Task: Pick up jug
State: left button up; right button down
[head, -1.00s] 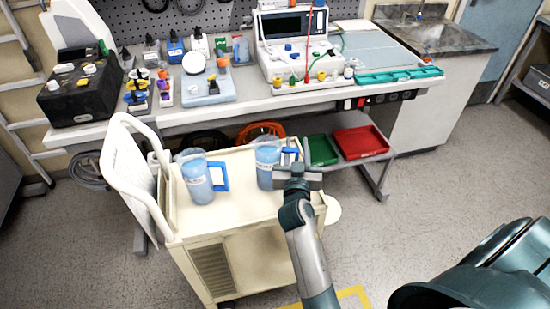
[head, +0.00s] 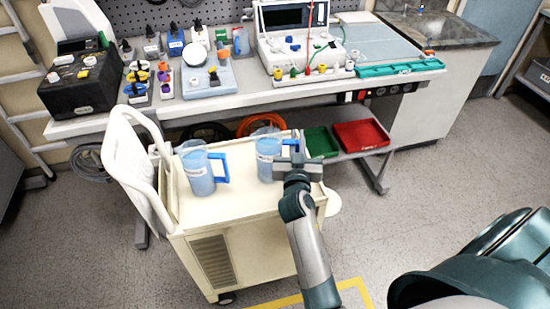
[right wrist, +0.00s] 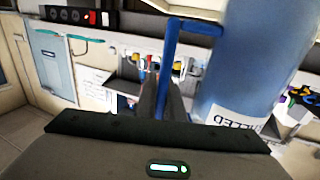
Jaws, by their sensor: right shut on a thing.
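Two clear jugs with blue liquid and blue handles are on the cream cart (head: 235,208): the left jug (head: 198,173) and the right jug (head: 267,160). My right gripper (head: 291,158) is at the right jug's handle and shut on it. In the right wrist view, the fingers (right wrist: 165,103) close around the upright blue handle (right wrist: 169,60), with the labelled jug body (right wrist: 255,65) just to the right. The right jug appears upright. I cannot tell whether its base touches the cart top. My left gripper is not in view.
A workbench (head: 225,108) with a white device (head: 300,45) and small bottles stands behind the cart. Green (head: 320,146) and red (head: 361,136) trays lie on its lower shelf. The cart's white upright handle (head: 128,165) is at the left. Floor is clear at the right.

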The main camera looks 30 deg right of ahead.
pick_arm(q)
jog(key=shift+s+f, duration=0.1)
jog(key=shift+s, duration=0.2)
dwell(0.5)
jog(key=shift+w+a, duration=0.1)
pick_arm(e)
jog(key=shift+r, duration=0.1)
dwell(0.3)
jog(key=shift+r, duration=0.75)
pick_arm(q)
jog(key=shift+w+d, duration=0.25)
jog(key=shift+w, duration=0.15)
pick_arm(e)
jog(key=s+d+r, duration=0.5)
jog(key=s+r, duration=0.4)
jog(key=s, duration=0.1)
jog(key=shift+s+r, duration=0.2)
jog(key=shift+r, duration=0.05)
